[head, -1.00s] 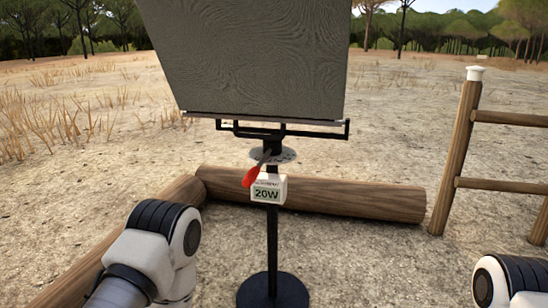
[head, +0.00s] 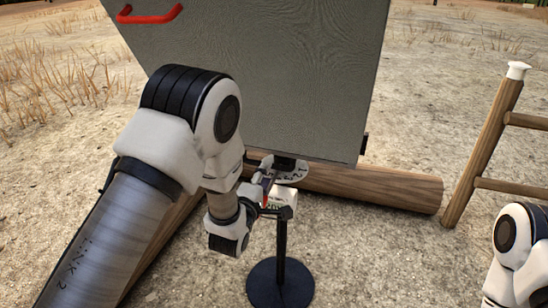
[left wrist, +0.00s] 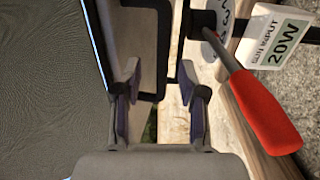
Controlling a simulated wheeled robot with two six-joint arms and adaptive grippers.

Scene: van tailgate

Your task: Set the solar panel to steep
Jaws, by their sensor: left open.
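The solar panel (head: 285,75) is a large grey board on a thin black stand (head: 281,255); it also fills the left of the left wrist view (left wrist: 45,90). Under it is a numbered disc (head: 292,173), which also shows in the left wrist view (left wrist: 222,38). A lever with a red grip (left wrist: 265,112) runs from the disc. My left gripper (left wrist: 162,100) is open and empty; the red grip lies right of its fingers, not between them.
A red bar handle (head: 150,15) is on the panel's upper left. Logs (head: 375,188) lie behind the stand, and a wooden ladder-like frame (head: 485,150) stands at right.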

